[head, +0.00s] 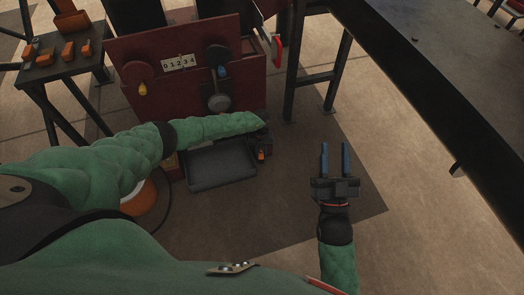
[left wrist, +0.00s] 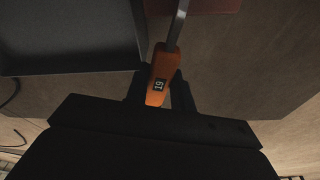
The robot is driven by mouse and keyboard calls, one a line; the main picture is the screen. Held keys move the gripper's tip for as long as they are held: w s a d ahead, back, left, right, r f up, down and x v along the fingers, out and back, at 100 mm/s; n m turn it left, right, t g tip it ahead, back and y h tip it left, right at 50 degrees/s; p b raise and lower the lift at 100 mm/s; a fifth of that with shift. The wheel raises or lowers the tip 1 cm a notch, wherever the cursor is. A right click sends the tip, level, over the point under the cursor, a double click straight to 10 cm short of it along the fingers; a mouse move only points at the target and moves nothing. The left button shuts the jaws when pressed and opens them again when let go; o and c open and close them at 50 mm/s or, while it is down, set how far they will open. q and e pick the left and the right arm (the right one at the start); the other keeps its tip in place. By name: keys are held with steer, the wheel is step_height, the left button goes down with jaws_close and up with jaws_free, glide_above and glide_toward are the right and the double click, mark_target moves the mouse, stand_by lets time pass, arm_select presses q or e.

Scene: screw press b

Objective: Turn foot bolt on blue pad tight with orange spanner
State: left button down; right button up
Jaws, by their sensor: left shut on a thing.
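The orange spanner (left wrist: 158,84) has an orange handle marked 19 and a grey metal shank that runs out of the top of the left wrist view. My left gripper (left wrist: 160,92) is shut on its handle. In the head view, my left gripper (head: 262,146) is low at the right front corner of the dark red press (head: 185,60), and only a bit of orange handle (head: 261,155) shows. The spanner's working end, the foot bolt and the blue pad cannot be made out. My right gripper (head: 336,162) is open and empty, over the floor to the right.
A grey tray (head: 222,178) lies in front of the press, left of my left gripper. A side table (head: 62,66) with orange items stands at the back left. A dark bench (head: 440,70) fills the right side. The floor around my right gripper is clear.

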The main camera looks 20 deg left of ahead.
mark_target(261, 150)
arm_select(q)
steer(key=shift+r+p, duration=0.55)
steer(key=shift+r, duration=0.1)
steer(key=shift+r+p, duration=2.15)
steer(key=shift+r, duration=0.2)
